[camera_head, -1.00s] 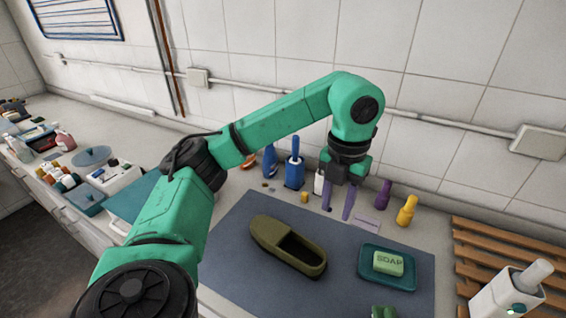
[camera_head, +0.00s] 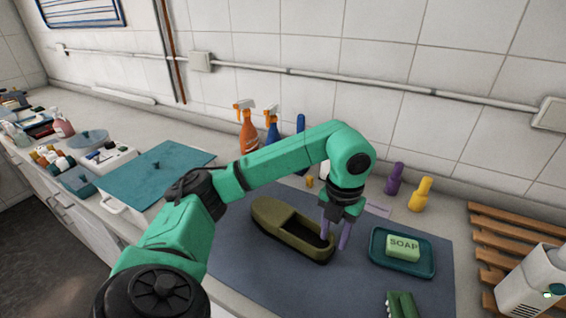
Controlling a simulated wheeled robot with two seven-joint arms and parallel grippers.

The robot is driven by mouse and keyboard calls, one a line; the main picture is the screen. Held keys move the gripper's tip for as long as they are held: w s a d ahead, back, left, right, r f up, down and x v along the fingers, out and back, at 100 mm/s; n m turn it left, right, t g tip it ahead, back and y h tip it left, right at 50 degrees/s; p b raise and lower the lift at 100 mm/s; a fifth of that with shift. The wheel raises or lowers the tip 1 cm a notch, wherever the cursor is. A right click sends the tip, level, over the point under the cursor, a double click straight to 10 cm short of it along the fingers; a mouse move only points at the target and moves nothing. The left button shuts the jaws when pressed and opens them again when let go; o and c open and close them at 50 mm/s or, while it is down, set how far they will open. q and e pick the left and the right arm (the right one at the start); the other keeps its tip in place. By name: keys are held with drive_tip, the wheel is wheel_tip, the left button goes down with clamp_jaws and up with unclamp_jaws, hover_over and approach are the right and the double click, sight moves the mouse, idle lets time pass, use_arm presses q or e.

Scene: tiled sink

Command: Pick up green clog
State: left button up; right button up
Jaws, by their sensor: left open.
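The olive-green clog (camera_head: 272,219) lies on the dark blue-grey mat (camera_head: 232,268), its closed toe to the left and its dark opening to the right. My left gripper (camera_head: 334,242) is open, pointing down at the clog's right, heel end. Its purple fingers overlap the heel in the picture, one in front of the opening and one just right of the rim. I cannot tell whether they touch the clog. My right gripper does not show.
A teal tray (camera_head: 377,261) with a green soap bar (camera_head: 403,248) is right of the clog. A green object (camera_head: 401,304) lies at the mat's front edge. Spray bottles (camera_head: 247,132), a purple bottle (camera_head: 394,180) and a yellow bottle (camera_head: 420,195) stand behind. A wooden rack (camera_head: 495,237) is at right.

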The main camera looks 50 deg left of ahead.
sight(332, 245)
use_arm(q)
wheel_tip(332, 245, down, 4)
drive_tip(key=shift+a+f+p, duration=0.1)
drive_tip(key=shift+p, duration=0.4)
clamp_jaws()
idle(1.0)
